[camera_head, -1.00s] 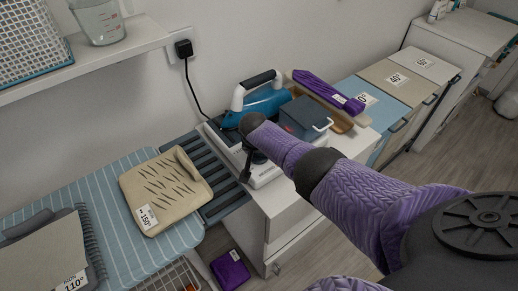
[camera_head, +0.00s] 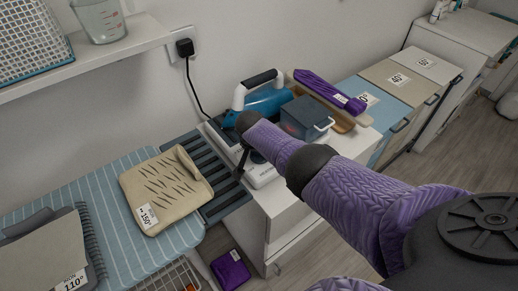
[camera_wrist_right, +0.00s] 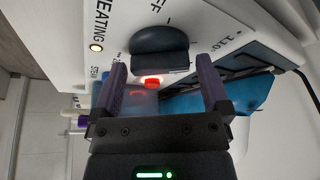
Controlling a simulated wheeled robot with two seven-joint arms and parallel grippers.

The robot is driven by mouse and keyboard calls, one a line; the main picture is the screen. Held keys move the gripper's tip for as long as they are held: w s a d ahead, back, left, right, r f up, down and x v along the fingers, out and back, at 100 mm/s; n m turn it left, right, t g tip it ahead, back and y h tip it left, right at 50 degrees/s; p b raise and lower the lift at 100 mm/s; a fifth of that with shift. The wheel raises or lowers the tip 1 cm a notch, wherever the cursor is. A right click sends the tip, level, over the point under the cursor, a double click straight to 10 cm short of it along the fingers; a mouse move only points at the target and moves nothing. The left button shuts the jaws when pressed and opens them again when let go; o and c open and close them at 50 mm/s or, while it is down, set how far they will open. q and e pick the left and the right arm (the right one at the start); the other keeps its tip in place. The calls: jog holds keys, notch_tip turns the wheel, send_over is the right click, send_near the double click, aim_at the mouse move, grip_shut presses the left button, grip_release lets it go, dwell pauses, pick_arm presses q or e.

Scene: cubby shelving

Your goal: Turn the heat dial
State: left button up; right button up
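The heat dial (camera_wrist_right: 160,48) is a black knob on the white panel of the iron station (camera_head: 262,178), with "HEATING" and temperature marks printed around it. In the right wrist view my right gripper (camera_wrist_right: 162,64) is open, with one purple finger on each side of the dial. I cannot tell whether the fingers touch it. A red light (camera_wrist_right: 152,82) glows beside the dial. In the head view my right arm hides the dial and much of the panel. A blue iron (camera_head: 266,102) with a white and black handle rests on the station. My left gripper is not in view.
A dark box (camera_head: 304,118) with a white handle stands beside the iron. A purple cloth item (camera_head: 328,90) lies behind it. A beige pad (camera_head: 166,190) lies on the striped board (camera_head: 100,200) at left. A black plug (camera_head: 184,47) is in the wall.

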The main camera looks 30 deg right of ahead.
jog(key=shift+r+p, duration=0.3)
jog(key=p+v, duration=0.8)
jog(key=v, duration=0.1)
jog(key=shift+s+a+r, duration=0.15)
